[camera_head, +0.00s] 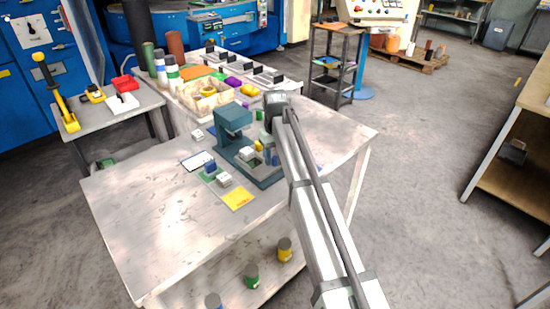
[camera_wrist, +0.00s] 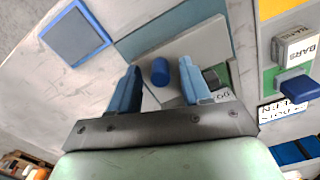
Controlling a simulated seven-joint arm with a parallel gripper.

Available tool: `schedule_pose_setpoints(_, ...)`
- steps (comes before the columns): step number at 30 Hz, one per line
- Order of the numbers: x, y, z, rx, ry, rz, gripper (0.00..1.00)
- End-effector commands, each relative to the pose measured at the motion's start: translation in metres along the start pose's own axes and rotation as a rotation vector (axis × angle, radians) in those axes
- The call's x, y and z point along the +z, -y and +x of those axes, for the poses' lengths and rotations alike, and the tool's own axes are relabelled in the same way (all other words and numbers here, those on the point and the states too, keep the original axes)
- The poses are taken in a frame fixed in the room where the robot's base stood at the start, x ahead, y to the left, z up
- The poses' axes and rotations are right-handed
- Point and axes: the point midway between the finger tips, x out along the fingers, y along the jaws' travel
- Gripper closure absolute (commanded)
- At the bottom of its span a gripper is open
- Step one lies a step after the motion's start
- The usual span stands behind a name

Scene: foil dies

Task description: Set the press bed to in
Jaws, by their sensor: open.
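The teal press (camera_head: 235,117) stands on its dark base plate (camera_head: 268,180) on the worktable, with small blocks around it. My gripper (camera_wrist: 159,66) is open; its two blue fingers are apart in the wrist view. A short blue cylindrical knob (camera_wrist: 160,72) lies between the fingers in that view, on a light grey plate (camera_wrist: 178,50) that looks like the press bed. I cannot tell whether the fingers touch the knob. In the head view my arm ends beside the press on its right and hides part of it. The bed's position is unclear.
A wooden tray (camera_head: 208,92) with coloured pieces sits behind. The worktable's left front (camera_head: 150,220) is clear. In the wrist view a block marked BARS (camera_wrist: 297,46) shows at right.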

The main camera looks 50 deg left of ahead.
Motion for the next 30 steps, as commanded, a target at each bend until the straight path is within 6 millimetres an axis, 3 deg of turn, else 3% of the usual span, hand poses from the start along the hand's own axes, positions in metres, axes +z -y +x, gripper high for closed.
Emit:
schedule_pose_setpoints(13, 0.0, 0.0, 0.0082, 0.0, 0.0, 0.0, 0.52)
schedule_pose_setpoints(28, 0.0001, 0.0, 0.0081, 0.0, 0.0, 0.0, 0.99)
schedule_pose_setpoints(30, 0.0, 0.0, 0.0081, 0.0, 0.0, 0.0, 1.0)
